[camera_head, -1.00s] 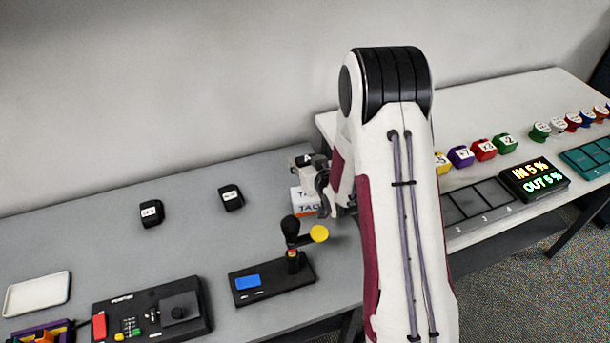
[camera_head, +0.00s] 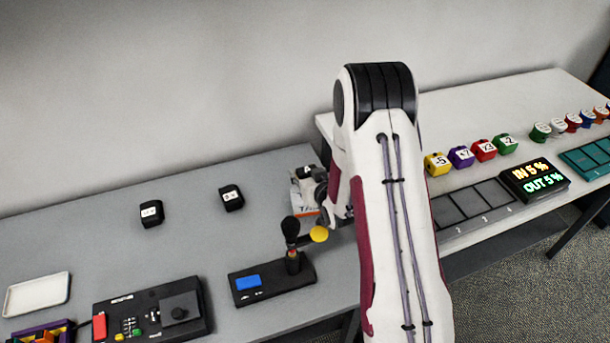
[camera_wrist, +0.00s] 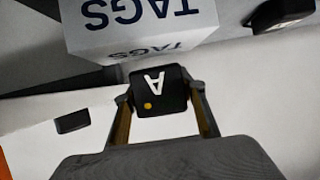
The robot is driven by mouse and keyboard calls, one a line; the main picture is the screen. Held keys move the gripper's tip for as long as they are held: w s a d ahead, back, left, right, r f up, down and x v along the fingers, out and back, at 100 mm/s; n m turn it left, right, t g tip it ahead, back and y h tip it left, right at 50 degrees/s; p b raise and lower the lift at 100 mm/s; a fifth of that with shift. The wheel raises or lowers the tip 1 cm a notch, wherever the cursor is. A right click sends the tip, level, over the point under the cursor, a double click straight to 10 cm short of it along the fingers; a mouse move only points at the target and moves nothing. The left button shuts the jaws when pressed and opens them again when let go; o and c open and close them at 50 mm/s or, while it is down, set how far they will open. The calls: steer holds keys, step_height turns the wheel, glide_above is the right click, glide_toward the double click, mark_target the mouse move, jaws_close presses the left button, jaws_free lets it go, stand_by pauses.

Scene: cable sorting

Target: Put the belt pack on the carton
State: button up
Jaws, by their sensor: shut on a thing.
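A black belt pack with a white letter A and an orange dot (camera_wrist: 158,92) sits between the fingers of my gripper (camera_wrist: 163,103) in the wrist view. My gripper (camera_head: 308,182) is shut on it. The white carton marked TAGS (camera_wrist: 140,30) fills the upper part of the wrist view, right beside the pack; I cannot tell whether they touch. In the head view the carton (camera_head: 306,211) stands on the grey table, partly hidden behind my gripper, which is at the height of its top.
Two other black packs with white labels (camera_head: 151,214) (camera_head: 231,198) lie on the table to the left. A lever stand with a yellow disc (camera_head: 319,234) is close in front of the carton. A control box (camera_head: 153,311) and a pale tray (camera_head: 38,293) are further left.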

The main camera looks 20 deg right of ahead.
steer(key=shift+f, duration=0.5)
steer(key=shift+f, duration=0.2)
steer(key=o, duration=1.3)
steer(key=shift+r, duration=0.2)
steer(key=shift+v, duration=5.95)
